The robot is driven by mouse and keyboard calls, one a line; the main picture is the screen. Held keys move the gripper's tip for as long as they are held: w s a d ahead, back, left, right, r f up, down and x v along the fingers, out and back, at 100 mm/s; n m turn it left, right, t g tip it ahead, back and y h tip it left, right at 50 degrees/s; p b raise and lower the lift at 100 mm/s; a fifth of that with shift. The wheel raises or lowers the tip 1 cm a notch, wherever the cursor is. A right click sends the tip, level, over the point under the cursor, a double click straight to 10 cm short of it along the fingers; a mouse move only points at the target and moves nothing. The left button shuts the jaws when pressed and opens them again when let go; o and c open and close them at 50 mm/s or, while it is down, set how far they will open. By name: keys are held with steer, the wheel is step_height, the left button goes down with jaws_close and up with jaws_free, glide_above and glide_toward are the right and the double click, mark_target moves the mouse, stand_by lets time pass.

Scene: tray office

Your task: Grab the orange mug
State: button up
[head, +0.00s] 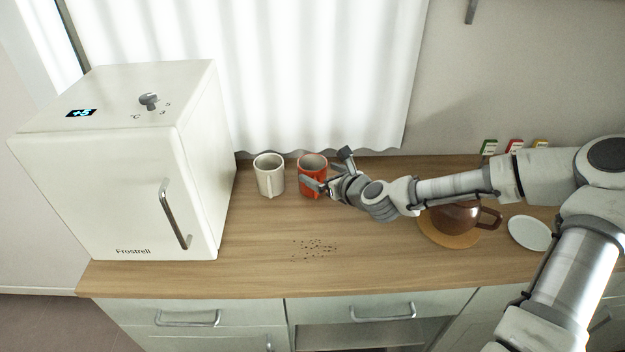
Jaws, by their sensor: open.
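The orange mug (312,179) stands upright on the wooden counter near the curtain, with its open top showing. My gripper (328,168) is open at the mug's right side, with its fingers close to the mug's rim and right wall. One finger overlaps the front of the mug in the head view. The other points up behind and to the right of it. I cannot tell whether the fingers touch the mug. Part of the mug's right side is hidden by my gripper.
A white mug (268,177) stands just left of the orange mug. A white fridge (150,190) is further left. A brown teapot (463,218) on a round mat (436,237) and a white plate (530,233) are right. Dark crumbs (315,249) lie on the otherwise clear front counter.

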mark_target(307, 166)
steer(key=shift+x, duration=2.35)
steer(key=shift+s, duration=0.1)
steer(key=shift+c, duration=0.3)
steer(key=c, duration=1.2)
steer(key=shift+a, duration=0.1)
steer(key=shift+c, duration=0.8)
steer(key=shift+r, duration=0.15)
